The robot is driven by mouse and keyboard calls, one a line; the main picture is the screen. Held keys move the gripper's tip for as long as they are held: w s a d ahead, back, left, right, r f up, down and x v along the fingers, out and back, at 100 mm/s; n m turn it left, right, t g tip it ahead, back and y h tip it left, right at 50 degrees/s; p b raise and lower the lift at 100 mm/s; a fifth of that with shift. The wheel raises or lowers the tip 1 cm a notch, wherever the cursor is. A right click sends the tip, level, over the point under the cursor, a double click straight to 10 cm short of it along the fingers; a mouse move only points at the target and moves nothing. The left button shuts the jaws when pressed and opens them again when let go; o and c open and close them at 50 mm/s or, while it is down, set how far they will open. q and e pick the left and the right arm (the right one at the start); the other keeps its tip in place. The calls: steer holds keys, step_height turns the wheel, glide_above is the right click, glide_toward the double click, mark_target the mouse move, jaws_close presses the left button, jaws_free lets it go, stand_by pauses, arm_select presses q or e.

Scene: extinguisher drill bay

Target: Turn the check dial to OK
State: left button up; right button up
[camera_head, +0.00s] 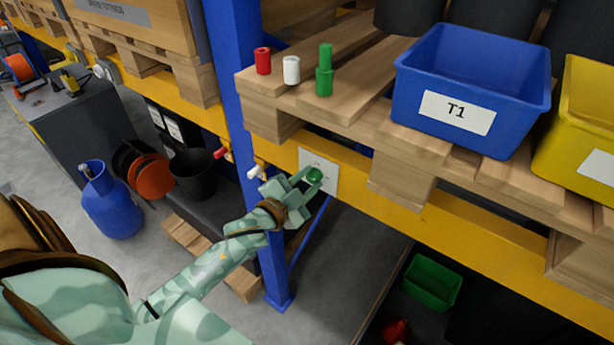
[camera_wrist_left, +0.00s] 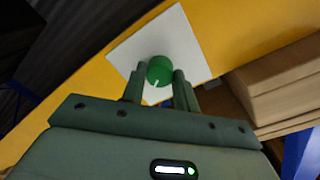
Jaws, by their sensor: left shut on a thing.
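The check dial is a round green knob (camera_head: 314,175) on a white plate (camera_head: 331,186) fixed to the yellow beam. In the left wrist view the dial (camera_wrist_left: 160,70) has a pale pointer line toward its lower left, and the plate (camera_wrist_left: 187,38) shows around it. My left gripper (camera_head: 308,180) is at the dial, with its two fingers on either side of it, shut on it. In the left wrist view the left gripper (camera_wrist_left: 160,84) reaches up to the knob from below. The plate's marks are too small to read. My right gripper is not in view.
A blue bin marked T1 (camera_head: 458,111) and a yellow bin (camera_head: 586,130) stand on the pallet above the beam. Red, white and green (camera_head: 324,71) pieces stand at the pallet's left. A blue post (camera_head: 238,75) rises left of the plate. Red and white levers (camera_head: 256,171) stick out nearby.

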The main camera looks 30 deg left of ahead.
arm_select(q)
steer(key=m, duration=0.3)
steer(key=shift+p, duration=0.35)
steer(key=shift+d+m, duration=0.1)
steer(key=shift+m, duration=1.5)
steer(key=o, duration=1)
steer(key=shift+c, duration=0.2)
steer(key=s+a+b, duration=0.1)
steer(key=s+b, duration=0.2)
steer(key=s, duration=1.3)
steer(key=shift+r, duration=0.4)
steer(key=shift+s, duration=0.1)
